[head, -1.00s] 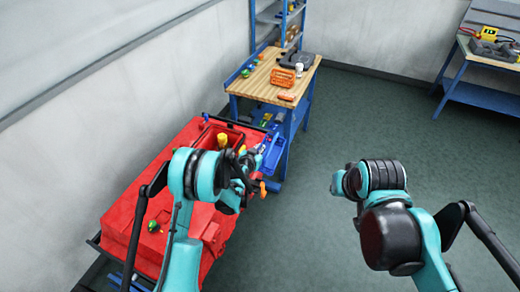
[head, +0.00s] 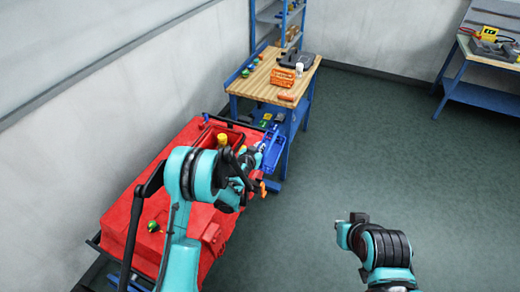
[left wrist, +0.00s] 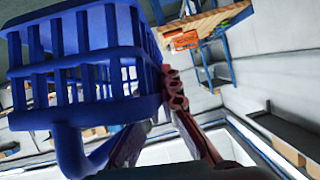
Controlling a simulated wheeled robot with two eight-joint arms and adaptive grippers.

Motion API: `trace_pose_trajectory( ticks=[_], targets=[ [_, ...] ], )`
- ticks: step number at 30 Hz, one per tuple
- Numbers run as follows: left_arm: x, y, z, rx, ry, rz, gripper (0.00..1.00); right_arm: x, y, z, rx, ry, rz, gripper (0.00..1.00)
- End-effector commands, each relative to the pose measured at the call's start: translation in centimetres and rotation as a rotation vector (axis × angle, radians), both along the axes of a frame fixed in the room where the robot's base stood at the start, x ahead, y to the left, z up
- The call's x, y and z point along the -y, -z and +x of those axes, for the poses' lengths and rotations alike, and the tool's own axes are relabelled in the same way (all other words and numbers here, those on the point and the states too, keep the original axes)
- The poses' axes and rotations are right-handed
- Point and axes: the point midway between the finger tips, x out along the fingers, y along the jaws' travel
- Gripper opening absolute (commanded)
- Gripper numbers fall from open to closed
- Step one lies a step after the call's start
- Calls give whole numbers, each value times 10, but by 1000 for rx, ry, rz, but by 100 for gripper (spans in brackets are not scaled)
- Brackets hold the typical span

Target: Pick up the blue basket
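The blue basket (head: 274,150) is at the right end of the red tank (head: 190,212) in the head view, partly behind my left arm. My left gripper (head: 254,162) is right beside it, with its fingers mostly hidden there. In the left wrist view, the slatted basket (left wrist: 82,48) fills the upper left. The left gripper's fingers (left wrist: 158,105) are at its right edge, which shows between the tips; I cannot tell whether they press on it. My right arm is at the lower right over the floor, and its fingers do not show.
A red bin (head: 207,139) and a small green item (head: 153,226) are on the tank. Another bench (head: 478,92) is at the far right. The floor between is clear.

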Motion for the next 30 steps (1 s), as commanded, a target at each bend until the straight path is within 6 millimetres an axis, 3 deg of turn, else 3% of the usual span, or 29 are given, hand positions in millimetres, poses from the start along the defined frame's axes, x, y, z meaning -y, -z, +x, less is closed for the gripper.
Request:
trace_pose_trajectory(
  ticks=[10, 20, 30],
  targets=[
    [-27, 3, -81, -1, -2, 0, 0, 0, 10, 0, 0, 0, 0, 0],
    [-45, 9, -138, -2, -2, -1, 0, 0, 70, 0, 0, 0, 0, 0],
    [-60, 3, -183, -1, -1, 1, 0, 0, 93, 0, 0, 0, 0, 0]
  ],
)
